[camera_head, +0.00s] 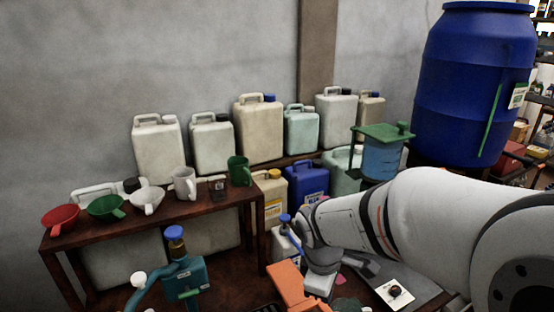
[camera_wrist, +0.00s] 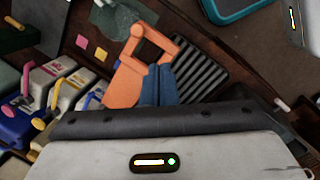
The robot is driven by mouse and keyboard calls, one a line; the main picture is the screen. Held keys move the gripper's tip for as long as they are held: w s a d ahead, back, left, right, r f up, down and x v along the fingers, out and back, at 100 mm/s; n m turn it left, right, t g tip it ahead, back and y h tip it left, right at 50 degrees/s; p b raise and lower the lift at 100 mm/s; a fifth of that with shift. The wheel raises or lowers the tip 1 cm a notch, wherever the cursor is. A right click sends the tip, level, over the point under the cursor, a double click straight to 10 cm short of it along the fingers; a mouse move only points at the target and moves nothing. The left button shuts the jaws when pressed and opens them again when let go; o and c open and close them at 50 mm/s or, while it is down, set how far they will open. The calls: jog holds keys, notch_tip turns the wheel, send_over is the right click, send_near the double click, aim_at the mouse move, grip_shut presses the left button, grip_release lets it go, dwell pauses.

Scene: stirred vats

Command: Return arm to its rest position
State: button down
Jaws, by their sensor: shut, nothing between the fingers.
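My gripper (camera_wrist: 158,82) shows in the wrist view as two blue fingers held together, with nothing between them. The fingers point over an orange object with a looped handle (camera_wrist: 124,84) and a black ribbed panel (camera_wrist: 200,68). I cannot tell whether they touch either. In the head view my white arm reaches in from the right edge, its wrist bent down at the lower middle. The fingers cannot be made out there. The orange object (camera_head: 290,284) also shows in the head view, just left of my wrist.
A brown bench (camera_head: 190,209) holds funnels, jugs and a green mug (camera_head: 239,170). Several canisters stand behind it along the wall. A blue drum (camera_head: 468,85) stands at right, beyond my arm. A teal pump-like container (camera_head: 183,277) is at lower left. Open air lies above the bench.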

jog(key=s+d+r+m+t+y, duration=0.1)
jog(key=s+d+r+m+t, duration=0.1)
jog(key=s+d+r+m, duration=0.2)
jog(key=s+r+m, duration=0.3)
jog(key=s+m, duration=0.2)
jog(key=m, duration=0.3)
jog(key=shift+s+d+m+y, duration=0.15)
jog(key=shift+s+m+y, duration=0.15)
jog(key=shift+s, duration=0.05)
